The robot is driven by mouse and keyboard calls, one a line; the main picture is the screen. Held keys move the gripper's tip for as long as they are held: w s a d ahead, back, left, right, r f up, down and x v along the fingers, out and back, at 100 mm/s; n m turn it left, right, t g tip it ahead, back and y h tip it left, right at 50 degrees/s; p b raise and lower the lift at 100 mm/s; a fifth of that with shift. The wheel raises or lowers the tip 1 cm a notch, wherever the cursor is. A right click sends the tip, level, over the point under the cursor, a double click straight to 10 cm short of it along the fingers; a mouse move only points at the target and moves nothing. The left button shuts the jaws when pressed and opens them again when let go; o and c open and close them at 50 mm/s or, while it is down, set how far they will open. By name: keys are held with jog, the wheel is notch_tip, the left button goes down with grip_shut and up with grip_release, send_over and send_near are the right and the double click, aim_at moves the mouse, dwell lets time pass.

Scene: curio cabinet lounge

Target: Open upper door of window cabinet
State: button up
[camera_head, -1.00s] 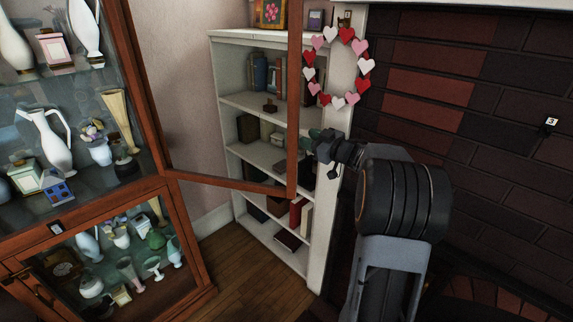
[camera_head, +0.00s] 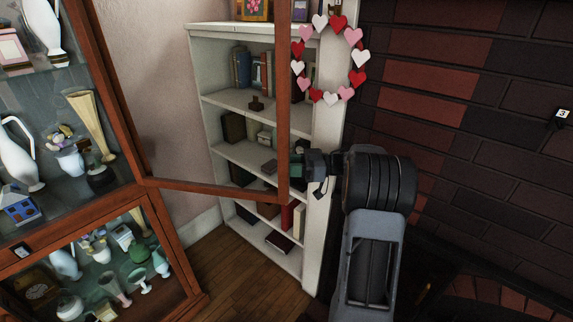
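The window cabinet (camera_head: 140,192) stands at the left, with a wooden frame and glass panes. Its upper door (camera_head: 283,110) is swung open, its wooden frame reaching out in front of the white bookshelf. The lower door (camera_head: 170,255) is shut, with vases and ornaments behind its glass. My gripper (camera_head: 300,165) is at the outer vertical edge of the upper door, near its lower corner. The fingertips are small and partly hidden by the door frame, so I cannot tell whether they are closed on it.
A white bookshelf (camera_head: 313,215) with books stands behind the open door. A garland of paper hearts (camera_head: 338,24) hangs at its upper right. A dark red brick wall (camera_head: 460,150) fills the right. Wooden floor (camera_head: 235,285) shows between cabinet and bookshelf.

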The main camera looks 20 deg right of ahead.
jog(key=shift+w+a+r, duration=0.1)
jog(key=shift+w+a, duration=0.05)
jog(key=shift+a, duration=0.7)
jog(key=shift+w+d, duration=0.2)
jog(key=shift+d, duration=0.1)
jog(key=shift+s, duration=0.1)
grip_shut()
